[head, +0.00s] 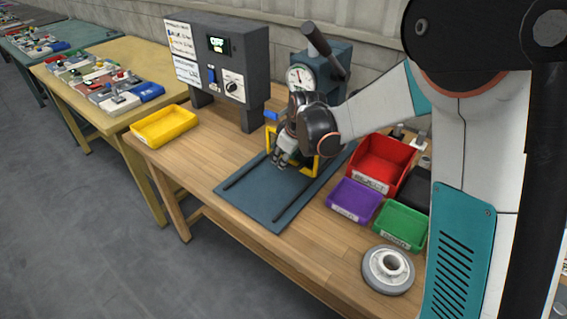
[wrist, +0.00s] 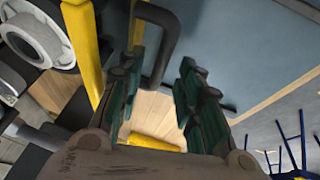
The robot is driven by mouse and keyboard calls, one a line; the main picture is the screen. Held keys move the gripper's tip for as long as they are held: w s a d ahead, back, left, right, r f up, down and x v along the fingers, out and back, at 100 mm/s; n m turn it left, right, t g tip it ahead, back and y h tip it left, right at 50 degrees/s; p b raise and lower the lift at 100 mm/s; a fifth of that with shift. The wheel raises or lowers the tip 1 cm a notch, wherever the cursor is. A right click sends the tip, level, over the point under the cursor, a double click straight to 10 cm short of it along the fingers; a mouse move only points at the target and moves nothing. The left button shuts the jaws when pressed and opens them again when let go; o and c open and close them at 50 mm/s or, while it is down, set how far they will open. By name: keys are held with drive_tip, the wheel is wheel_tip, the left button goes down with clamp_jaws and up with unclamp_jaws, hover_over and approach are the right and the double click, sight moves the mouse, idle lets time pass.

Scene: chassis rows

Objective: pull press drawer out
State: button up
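The press (head: 320,72), with a round gauge and a dark lever, stands at the back of the wooden table. A yellow frame (head: 304,166) shows at its front, mostly behind my arm; its yellow bar (wrist: 84,45) is at the left in the wrist view. A dark U-shaped handle (wrist: 171,45) shows at the fingertips in the wrist view, partly beside the left finger. My gripper (wrist: 158,72) is open, its fingers apart with a gap between them. In the head view my gripper (head: 281,158) is in front of the press, above the blue-grey plate (head: 262,200). The drawer body is hidden.
Red (head: 382,160), purple (head: 354,200) and green (head: 402,225) bins stand right of the plate, with a grey flanged disc (head: 388,270) nearer. A yellow tray (head: 163,125) and a control box (head: 220,60) are left. The plate between its dark rails is clear.

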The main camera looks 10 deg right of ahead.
drive_tip(key=shift+x, duration=0.8)
drive_tip(key=shift+c, duration=0.3)
clamp_jaws()
drive_tip(key=shift+a, duration=0.1)
